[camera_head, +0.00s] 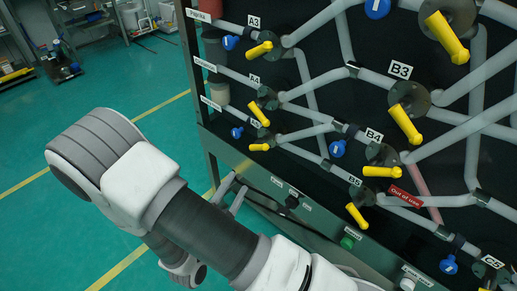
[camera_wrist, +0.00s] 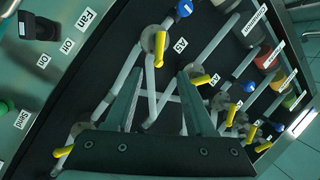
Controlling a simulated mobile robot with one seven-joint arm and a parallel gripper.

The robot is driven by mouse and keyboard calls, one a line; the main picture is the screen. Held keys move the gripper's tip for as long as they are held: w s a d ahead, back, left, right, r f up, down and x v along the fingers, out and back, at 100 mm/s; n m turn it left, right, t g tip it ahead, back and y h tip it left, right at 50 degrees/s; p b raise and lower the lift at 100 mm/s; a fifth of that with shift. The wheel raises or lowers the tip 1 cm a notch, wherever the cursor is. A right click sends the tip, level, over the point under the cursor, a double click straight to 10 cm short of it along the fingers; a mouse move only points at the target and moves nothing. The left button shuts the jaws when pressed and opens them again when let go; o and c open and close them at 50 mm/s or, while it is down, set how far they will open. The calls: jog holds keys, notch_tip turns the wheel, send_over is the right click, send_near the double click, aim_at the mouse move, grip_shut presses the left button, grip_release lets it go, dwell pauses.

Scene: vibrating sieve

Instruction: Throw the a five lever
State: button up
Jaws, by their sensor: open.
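The yellow A5 lever (camera_head: 260,147) is at the lower left of the black panel in the head view, below its partly hidden A5 label. It lies roughly level, its end towards the left. In the wrist view the A5 lever (camera_wrist: 159,50) is on a round grey valve body beside the A5 label (camera_wrist: 180,45). My gripper (camera_head: 234,187) is open and empty, below and left of the lever in the head view, apart from it. In the wrist view my gripper (camera_wrist: 160,76) has its two fingers spread, with the lever beyond the gap between them.
The A4 lever (camera_head: 260,114) is just above, and the B5 lever (camera_head: 357,215) is to the lower right. A blue tag (camera_head: 237,133) hangs left of A5. Grey pipes cross the panel. A metal ledge with buttons (camera_head: 290,200) runs below. Green floor lies open at left.

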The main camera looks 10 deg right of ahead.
aim_at(257, 149)
jog(key=b+x, duration=0.2)
jog(key=x, duration=1.4)
jog(key=shift+b, duration=0.3)
jog(key=shift+r, duration=0.1)
grip_shut()
